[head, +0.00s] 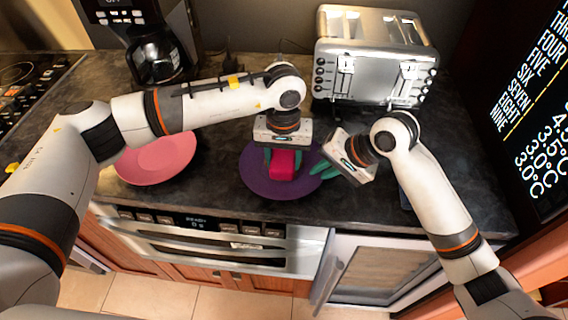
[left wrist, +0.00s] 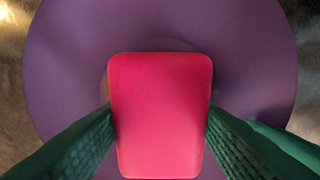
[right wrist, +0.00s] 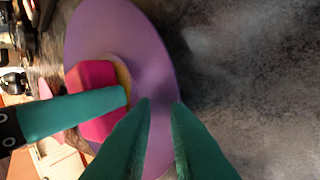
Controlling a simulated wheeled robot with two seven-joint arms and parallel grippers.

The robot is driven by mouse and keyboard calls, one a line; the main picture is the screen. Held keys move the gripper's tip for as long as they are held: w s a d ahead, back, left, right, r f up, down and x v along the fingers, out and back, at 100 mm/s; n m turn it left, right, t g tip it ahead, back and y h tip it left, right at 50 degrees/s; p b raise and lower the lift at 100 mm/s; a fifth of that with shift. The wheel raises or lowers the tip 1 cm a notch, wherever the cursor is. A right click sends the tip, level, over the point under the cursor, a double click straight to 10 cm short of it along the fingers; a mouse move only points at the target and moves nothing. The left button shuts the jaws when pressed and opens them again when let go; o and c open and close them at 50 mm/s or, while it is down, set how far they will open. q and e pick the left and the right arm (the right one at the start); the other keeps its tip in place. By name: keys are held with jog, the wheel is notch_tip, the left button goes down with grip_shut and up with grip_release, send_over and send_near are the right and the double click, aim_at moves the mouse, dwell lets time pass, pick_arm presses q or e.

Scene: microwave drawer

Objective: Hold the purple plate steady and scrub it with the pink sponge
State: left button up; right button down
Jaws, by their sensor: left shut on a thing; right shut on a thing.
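The purple plate (head: 258,187) lies on the dark counter near its front edge. My left gripper (head: 283,158) points down over the plate and is shut on the pink sponge (head: 284,167). In the left wrist view the sponge (left wrist: 160,115) sits between the green fingers over the plate's middle. In the right wrist view the sponge (right wrist: 94,92) shows a yellowish side against or very close to the plate face; exact contact is hard to tell. My right gripper (head: 322,171) is shut on the plate's right rim, which also shows between its fingers in the right wrist view (right wrist: 159,130).
A pink plate (head: 156,158) lies to the left on the counter. A silver toaster (head: 376,55) stands behind at the right, and a coffee maker (head: 160,50) at the back left.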

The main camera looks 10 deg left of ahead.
pick_arm(q)
jog(key=shift+s, duration=0.25)
jog(key=shift+w+f, duration=0.15)
jog(key=shift+w, duration=0.7)
jog(key=shift+s, duration=0.55)
pick_arm(e)
jog(key=shift+d, duration=0.1)
pick_arm(q)
jog(key=shift+s, duration=0.35)
jog(key=shift+w, duration=0.95)
jog(key=shift+s, duration=0.9)
jog(key=shift+w, duration=0.8)
pick_arm(e)
jog(key=shift+s, duration=0.1)
pick_arm(q)
jog(key=shift+s+f, duration=0.1)
jog(key=shift+s, duration=0.8)
jog(key=shift+w+r, duration=0.2)
jog(key=shift+w, duration=0.8)
jog(key=shift+s+f, duration=0.1)
jog(key=shift+s, duration=0.8)
jog(key=shift+w, duration=0.8)
jog(key=shift+s, duration=0.9)
